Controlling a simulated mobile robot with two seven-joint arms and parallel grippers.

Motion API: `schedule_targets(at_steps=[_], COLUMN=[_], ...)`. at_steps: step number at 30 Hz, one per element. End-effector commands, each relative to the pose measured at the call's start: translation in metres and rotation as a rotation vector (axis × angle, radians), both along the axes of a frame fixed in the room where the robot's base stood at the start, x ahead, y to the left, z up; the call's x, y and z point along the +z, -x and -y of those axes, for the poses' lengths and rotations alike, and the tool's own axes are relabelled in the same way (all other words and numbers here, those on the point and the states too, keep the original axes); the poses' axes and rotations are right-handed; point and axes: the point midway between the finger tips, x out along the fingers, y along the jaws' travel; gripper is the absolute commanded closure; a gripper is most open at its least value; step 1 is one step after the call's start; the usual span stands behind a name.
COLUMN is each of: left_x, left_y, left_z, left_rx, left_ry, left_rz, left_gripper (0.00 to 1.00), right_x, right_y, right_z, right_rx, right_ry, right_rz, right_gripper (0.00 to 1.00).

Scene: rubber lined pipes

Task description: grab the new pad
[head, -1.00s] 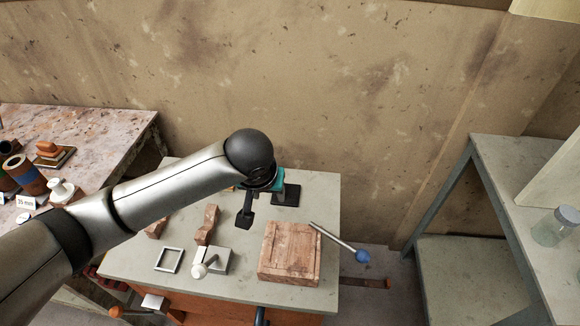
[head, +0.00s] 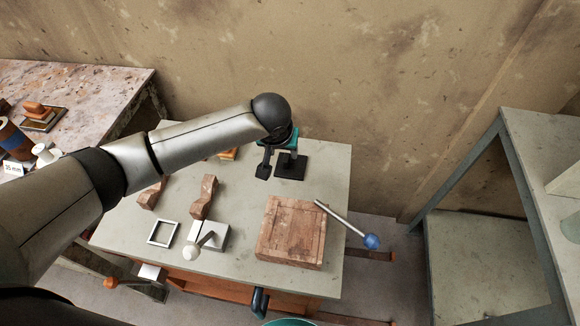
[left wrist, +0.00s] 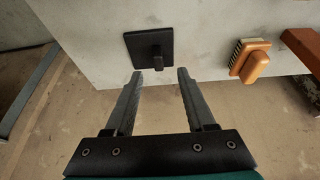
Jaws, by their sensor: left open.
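A black square pad (head: 291,170) with a raised black tab lies flat near the far edge of the grey table; I take it for the new pad. In the left wrist view the pad (left wrist: 138,41) lies just beyond the fingertips, with its tab pointing between them. My left gripper (head: 276,164) is open and empty, beside and partly over the pad in the head view. Its two fingers (left wrist: 160,73) are apart in the left wrist view, and I see no contact with the pad. My right gripper is not in view.
An orange-handled brush (left wrist: 252,62) lies near the pad. On the table (head: 190,262) are wooden blocks (head: 204,197), a square frame (head: 163,233), a wooden box (head: 291,230) and a blue-knobbed rod (head: 345,223). A wall stands close behind.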

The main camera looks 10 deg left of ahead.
Motion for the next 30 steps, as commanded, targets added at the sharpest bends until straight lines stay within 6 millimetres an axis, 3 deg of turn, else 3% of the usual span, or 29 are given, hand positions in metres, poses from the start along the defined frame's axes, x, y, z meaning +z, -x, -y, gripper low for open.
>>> schedule_targets(at_steps=[7, 16, 26, 30], left_x=[-0.014, -0.048, -0.052, -0.052], left_y=[-0.007, -0.023, -0.025, -0.025], left_z=[0.001, 0.003, 0.003, 0.003], left_rx=[0.000, -0.001, -0.001, -0.001], left_ry=[-0.001, -0.001, -0.001, 0.000], left_rz=[0.001, 0.000, 0.001, 0.001], left_gripper=[0.45, 0.45, 0.45, 0.58], right_x=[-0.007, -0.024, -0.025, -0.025], right_y=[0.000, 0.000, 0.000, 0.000], right_z=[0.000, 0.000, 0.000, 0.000], right_rx=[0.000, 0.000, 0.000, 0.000], right_ry=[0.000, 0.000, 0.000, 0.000], right_rz=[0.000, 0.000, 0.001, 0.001], right_gripper=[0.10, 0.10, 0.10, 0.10])
